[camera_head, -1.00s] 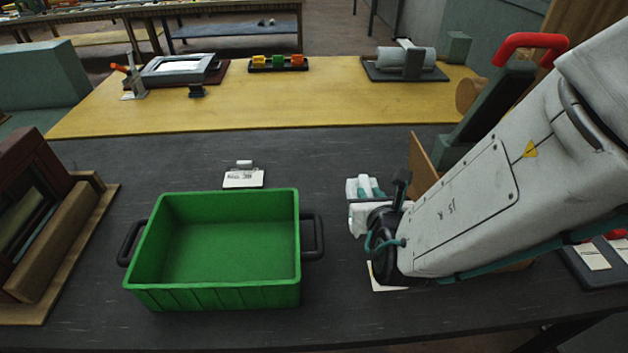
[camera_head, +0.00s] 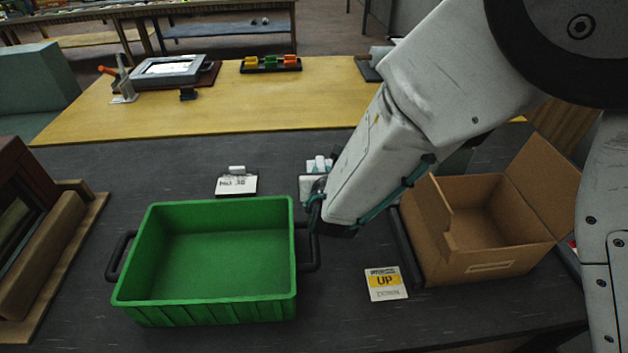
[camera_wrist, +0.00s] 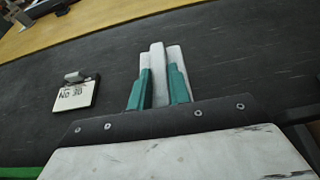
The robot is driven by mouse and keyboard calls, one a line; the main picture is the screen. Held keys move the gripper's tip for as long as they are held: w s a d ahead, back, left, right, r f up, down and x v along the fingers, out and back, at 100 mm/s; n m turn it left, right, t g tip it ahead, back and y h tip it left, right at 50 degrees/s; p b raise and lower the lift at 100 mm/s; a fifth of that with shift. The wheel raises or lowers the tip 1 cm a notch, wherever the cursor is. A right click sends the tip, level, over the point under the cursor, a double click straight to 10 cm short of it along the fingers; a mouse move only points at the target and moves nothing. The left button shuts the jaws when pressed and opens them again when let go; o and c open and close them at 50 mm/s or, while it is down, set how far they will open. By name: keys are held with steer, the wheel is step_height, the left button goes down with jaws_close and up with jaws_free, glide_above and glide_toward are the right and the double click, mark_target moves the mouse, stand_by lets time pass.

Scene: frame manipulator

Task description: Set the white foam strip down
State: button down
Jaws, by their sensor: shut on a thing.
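The white foam strip (camera_wrist: 158,75) stands between the two teal-padded fingers of my gripper (camera_wrist: 160,88) in the wrist view, and the gripper is shut on it. In the head view my gripper (camera_head: 317,178) is just right of and behind the green crate (camera_head: 296,250), above the dark bench. The strip shows there only as a small pale piece (camera_head: 319,163), partly hidden by the gripper and arm. The green crate is empty, with black handles on its sides.
A white card marked "No 30" (camera_head: 236,185) lies behind the crate. An open cardboard box (camera_head: 490,262) stands right, beside an "UP/DOWN" card (camera_head: 386,284). A wooden frame (camera_head: 40,240) is at left.

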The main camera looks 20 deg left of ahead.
steer(key=shift+s+a+f, duration=0.1)
steer(key=shift+a+f, duration=0.05)
steer(key=shift+f, duration=0.75)
steer(key=shift+s+a+f, duration=0.1)
steer(key=shift+a+f, duration=0.05)
steer(key=shift+f, duration=0.7)
steer(key=shift+f, duration=0.1)
steer(key=c, duration=1.3)
jaws_free()
steer(key=shift+w, duration=0.1)
steer(key=shift+d+r, duration=0.1)
steer(key=shift+r, duration=0.1)
steer(key=v, duration=1.1)
steer(key=shift+s+d, duration=0.25)
steer(key=shift+s, duration=0.15)
